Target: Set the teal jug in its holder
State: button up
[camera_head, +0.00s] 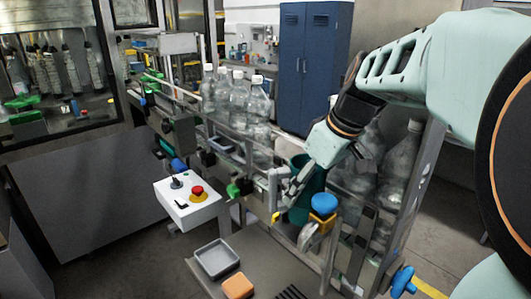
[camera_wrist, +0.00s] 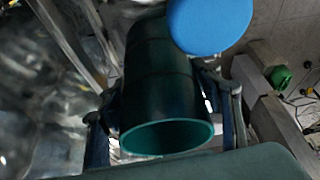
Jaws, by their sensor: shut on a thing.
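The teal jug (camera_head: 308,190) is a dark teal, open-topped cylinder beside the conveyor rail in the head view. My gripper (camera_head: 297,188) is shut on it, with a finger along its near side. In the wrist view the jug (camera_wrist: 160,95) stands between the two fingers of my gripper (camera_wrist: 168,115), its open rim facing the camera. A round blue knob (camera_wrist: 210,22) covers part of the jug's far side there. I cannot make out the holder with certainty, nor whether the jug's base rests on anything.
The blue knob (camera_head: 324,203) on a yellow mount is close to the jug. Clear bottles (camera_head: 238,98) stand on the conveyor behind. A control box with a red button (camera_head: 196,192) is at left. A grey tray (camera_head: 217,258) and an orange block (camera_head: 238,286) lie on the lower shelf.

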aim_at(308, 157)
jog(key=shift+f+b, duration=1.05)
jog(key=shift+f, duration=0.25)
jog(key=o, duration=1.9)
jog(key=shift+o, duration=0.2)
notch_tip(308, 157, up, 10)
jog(key=shift+r, duration=0.1)
jog(key=shift+s, duration=0.1)
